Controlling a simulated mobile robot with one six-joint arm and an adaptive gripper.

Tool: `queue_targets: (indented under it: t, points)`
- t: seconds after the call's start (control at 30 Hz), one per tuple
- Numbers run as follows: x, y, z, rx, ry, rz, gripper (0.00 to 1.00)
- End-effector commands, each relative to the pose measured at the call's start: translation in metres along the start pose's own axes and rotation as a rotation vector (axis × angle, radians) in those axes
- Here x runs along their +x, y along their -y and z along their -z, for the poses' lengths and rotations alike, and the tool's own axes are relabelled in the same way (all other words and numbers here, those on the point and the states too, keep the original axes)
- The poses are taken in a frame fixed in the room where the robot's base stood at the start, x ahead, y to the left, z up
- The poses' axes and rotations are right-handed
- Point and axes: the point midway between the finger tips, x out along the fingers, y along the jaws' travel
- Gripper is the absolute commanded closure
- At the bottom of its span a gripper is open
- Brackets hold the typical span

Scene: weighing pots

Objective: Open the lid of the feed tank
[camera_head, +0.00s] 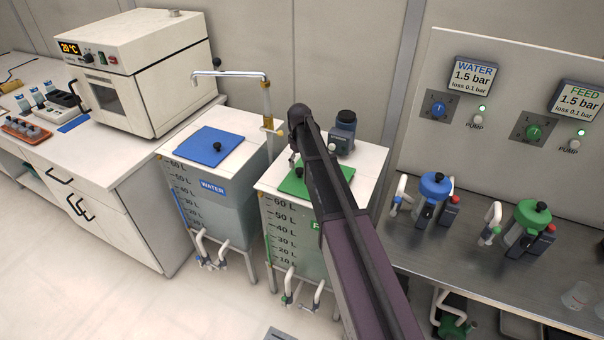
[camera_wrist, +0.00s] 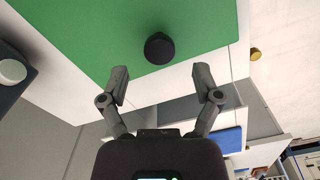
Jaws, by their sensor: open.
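The feed tank (camera_head: 283,228) stands in the middle of the head view, with a white top and litre marks on its front. Its green lid (camera_head: 293,184) lies flat on the top, partly hidden by my arm. The lid also fills the upper middle of the wrist view (camera_wrist: 110,35), with a round black knob (camera_wrist: 159,48) on it. My gripper (camera_wrist: 161,80) is open and empty. In the wrist view its fingertips lie either side of the knob's line, with the knob just beyond them. In the head view the gripper is over the tank, mostly hidden by my arm.
The water tank (camera_head: 217,198) with a blue lid (camera_head: 209,146) stands to the left. A tap pipe (camera_head: 266,104) rises between the tanks. A dark motor unit (camera_head: 343,132) sits at the back of the feed tank. A steel bench (camera_head: 475,245) with pumps is at right.

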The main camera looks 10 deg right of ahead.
Motion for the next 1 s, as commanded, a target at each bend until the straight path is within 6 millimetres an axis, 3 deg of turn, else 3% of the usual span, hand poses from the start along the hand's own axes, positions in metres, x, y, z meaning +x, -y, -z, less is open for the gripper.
queue_targets:
  t: [0.4,0.97,1.0]
  points:
    - [0.031,0.000,0.000,0.000,0.000,0.000,0.18]
    - [0.036,0.000,0.000,0.000,0.000,0.000,0.18]
    - [0.036,0.000,0.000,0.000,0.000,0.000,0.27]
